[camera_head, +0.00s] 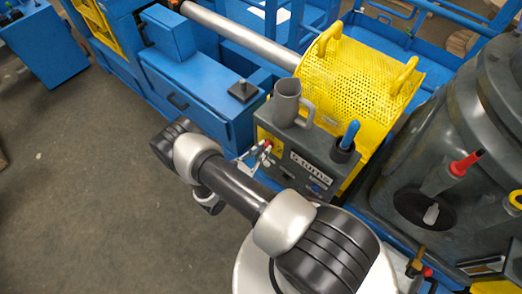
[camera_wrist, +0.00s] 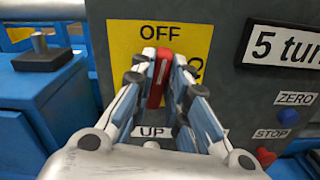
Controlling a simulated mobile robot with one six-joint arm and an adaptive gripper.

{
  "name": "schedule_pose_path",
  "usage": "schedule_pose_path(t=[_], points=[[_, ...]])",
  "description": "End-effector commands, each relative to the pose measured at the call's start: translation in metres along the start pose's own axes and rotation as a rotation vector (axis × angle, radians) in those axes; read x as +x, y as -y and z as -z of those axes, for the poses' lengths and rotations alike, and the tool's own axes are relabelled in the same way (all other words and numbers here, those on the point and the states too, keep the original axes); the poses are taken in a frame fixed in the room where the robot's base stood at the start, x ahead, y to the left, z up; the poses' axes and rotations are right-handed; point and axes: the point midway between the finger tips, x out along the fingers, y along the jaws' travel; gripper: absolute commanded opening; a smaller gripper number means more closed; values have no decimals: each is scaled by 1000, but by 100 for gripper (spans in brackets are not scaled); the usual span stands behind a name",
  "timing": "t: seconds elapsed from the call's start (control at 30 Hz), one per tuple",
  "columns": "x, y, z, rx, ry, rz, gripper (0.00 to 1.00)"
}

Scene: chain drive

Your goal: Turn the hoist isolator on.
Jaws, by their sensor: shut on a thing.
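The hoist isolator is a red handle (camera_wrist: 155,92) on a yellow plate (camera_wrist: 122,45) on the front of a grey control box (camera_wrist: 235,90). The handle stands upright, its top just below the word OFF. A second label at its right is mostly hidden by a finger. My gripper (camera_wrist: 162,65) is shut on the red handle, one finger on each side. In the head view my gripper (camera_head: 258,158) reaches the left part of the front of the grey box (camera_head: 283,151); the handle is small there.
The box front also carries a "5 turns" label, a blue ZERO button (camera_wrist: 288,118) and a red STOP button (camera_wrist: 265,156). A partly hidden UP label is below the fingers.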

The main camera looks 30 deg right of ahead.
Motion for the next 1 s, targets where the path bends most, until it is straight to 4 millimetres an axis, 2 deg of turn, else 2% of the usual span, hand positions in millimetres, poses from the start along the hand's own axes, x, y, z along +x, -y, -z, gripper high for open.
schedule_pose_path(t=[1.0], points=[[0,9,5,953,-1,0,0]])
